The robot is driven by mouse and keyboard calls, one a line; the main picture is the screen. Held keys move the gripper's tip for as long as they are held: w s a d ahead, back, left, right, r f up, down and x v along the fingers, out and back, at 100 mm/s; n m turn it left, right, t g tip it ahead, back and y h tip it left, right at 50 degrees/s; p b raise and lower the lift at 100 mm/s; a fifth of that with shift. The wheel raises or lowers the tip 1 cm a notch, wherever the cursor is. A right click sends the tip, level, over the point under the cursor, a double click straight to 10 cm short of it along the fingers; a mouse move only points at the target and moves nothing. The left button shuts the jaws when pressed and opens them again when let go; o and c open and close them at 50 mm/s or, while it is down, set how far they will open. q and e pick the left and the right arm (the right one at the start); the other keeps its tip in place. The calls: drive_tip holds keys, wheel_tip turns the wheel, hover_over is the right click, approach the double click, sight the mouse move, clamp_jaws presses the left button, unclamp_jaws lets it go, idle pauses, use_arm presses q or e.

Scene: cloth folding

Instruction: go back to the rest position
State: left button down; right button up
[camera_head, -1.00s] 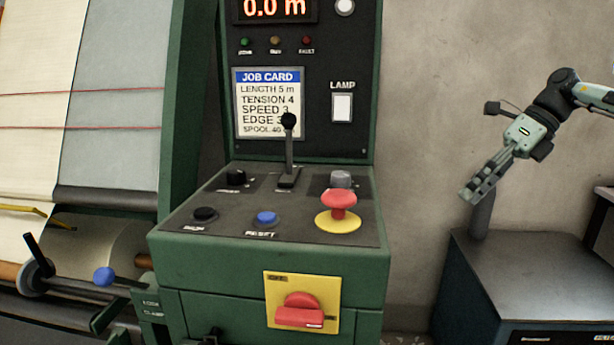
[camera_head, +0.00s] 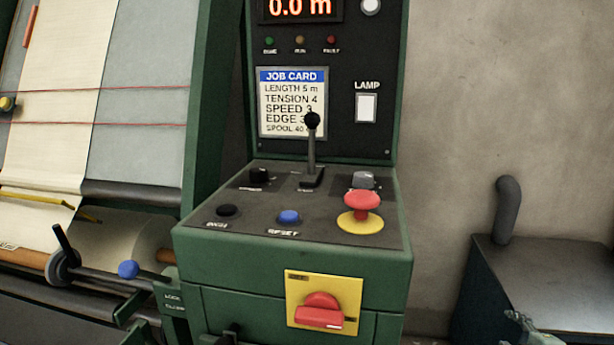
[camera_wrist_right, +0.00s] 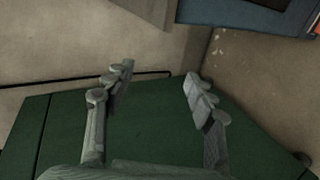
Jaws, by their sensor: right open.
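My right gripper (camera_wrist_right: 155,84) is open in the right wrist view, its two fingers spread apart with nothing between them. A green surface lies behind and below the fingers in that view. In the head view only a small pale part of my right arm or gripper (camera_head: 524,327) shows at the lower right edge, in front of the dark cabinet. My left gripper is not in view.
A green control console (camera_head: 290,262) stands in the middle with a black lever (camera_head: 311,145), a red stop button (camera_head: 361,200) and a red rotary switch (camera_head: 320,310). A cloth machine (camera_head: 140,140) is at left. A dark cabinet (camera_head: 530,275) with a grey pipe (camera_head: 507,210) is at right.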

drive_tip(key=s+d+f+m+g+h, duration=0.25)
drive_tip(key=s+d, duration=0.35)
drive_tip(key=s, duration=0.3)
drive_tip(key=s+d+f+m+g+h, duration=0.25)
drive_tip(key=s+d+f, duration=0.2)
drive_tip(key=s, duration=0.55)
drive_tip(key=s+d+f+m+g+h, duration=0.1)
drive_tip(key=s+d+f+m+g, duration=0.25)
drive_tip(key=s+d, duration=0.4)
drive_tip(key=s+a+f+m+y, duration=0.1)
drive_tip(key=a+f, duration=0.5)
drive_tip(key=a, duration=0.7)
drive_tip(key=s+a+f+m+g+y, duration=0.1)
drive_tip(key=s+a+f, duration=0.4)
drive_tip(key=a, duration=0.8)
drive_tip(key=s+a+f+m+g+y, duration=0.1)
drive_tip(key=a+f, duration=0.5)
drive_tip(key=a, duration=0.7)
drive_tip(key=s+m+y, duration=0.1)
drive_tip(key=s+y, duration=0.1)
drive_tip(key=y, duration=0.1)
drive_tip(key=shift+s+f+m, duration=0.25)
drive_tip(key=shift+f+m, duration=0.1)
drive_tip(key=shift+f, duration=0.05)
